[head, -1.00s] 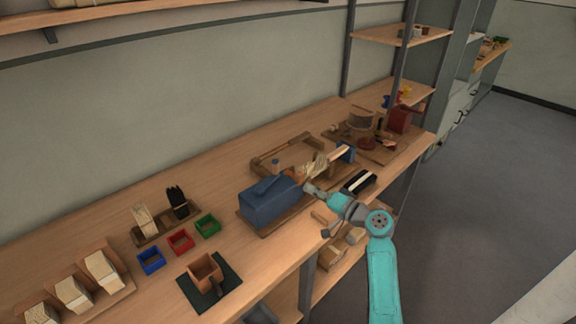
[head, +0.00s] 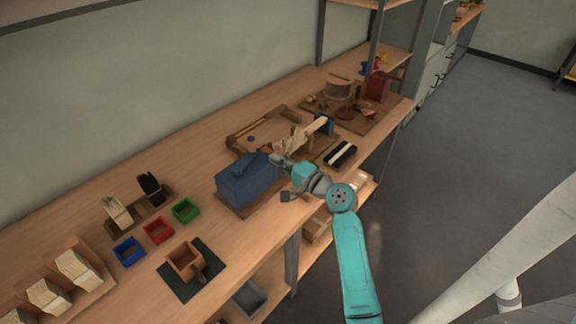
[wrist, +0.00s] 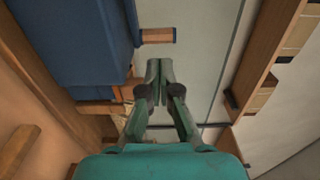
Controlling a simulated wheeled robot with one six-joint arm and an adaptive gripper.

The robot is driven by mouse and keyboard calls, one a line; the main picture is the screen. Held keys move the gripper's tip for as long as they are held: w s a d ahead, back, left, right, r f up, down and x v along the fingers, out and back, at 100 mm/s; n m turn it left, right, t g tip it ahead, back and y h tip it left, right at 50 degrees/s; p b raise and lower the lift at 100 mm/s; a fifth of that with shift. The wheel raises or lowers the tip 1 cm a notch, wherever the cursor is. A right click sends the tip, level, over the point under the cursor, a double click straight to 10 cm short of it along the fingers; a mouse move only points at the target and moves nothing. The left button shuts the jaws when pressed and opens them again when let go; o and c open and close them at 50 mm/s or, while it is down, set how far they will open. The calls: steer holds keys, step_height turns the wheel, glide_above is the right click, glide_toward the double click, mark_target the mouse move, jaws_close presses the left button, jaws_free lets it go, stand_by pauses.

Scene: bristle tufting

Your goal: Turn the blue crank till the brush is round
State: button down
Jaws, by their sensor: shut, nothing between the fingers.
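A blue boxy machine (head: 240,187) stands on a wooden base near the middle of the bench, with a blue bar across its top. In the wrist view its blue side (wrist: 75,45) fills the upper left, and a short wooden peg (wrist: 158,36) sticks out past its edge. I cannot tell whether the peg is the crank's grip. My gripper (head: 275,159) is at the machine's right end. In the wrist view my gripper (wrist: 158,66) is shut and empty, its tips a little short of the peg. Pale bristles (head: 293,139) show just behind my gripper; their outline is unclear.
A black block with a pale stripe (head: 341,154) lies to the right near the front edge. A wooden frame (head: 250,132) lies behind. Small blue (head: 129,252), red (head: 158,230) and green (head: 185,210) trays stand left. A red machine (head: 377,86) stands at the far right.

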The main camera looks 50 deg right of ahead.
steer(key=w, duration=0.7)
steer(key=shift+a, duration=0.1)
steer(key=shift+w, duration=0.1)
steer(key=shift+w+n+y, duration=0.2)
steer(key=shift+n+y, duration=0.1)
steer(key=shift+y, duration=0.2)
steer(key=shift+w, duration=0.1)
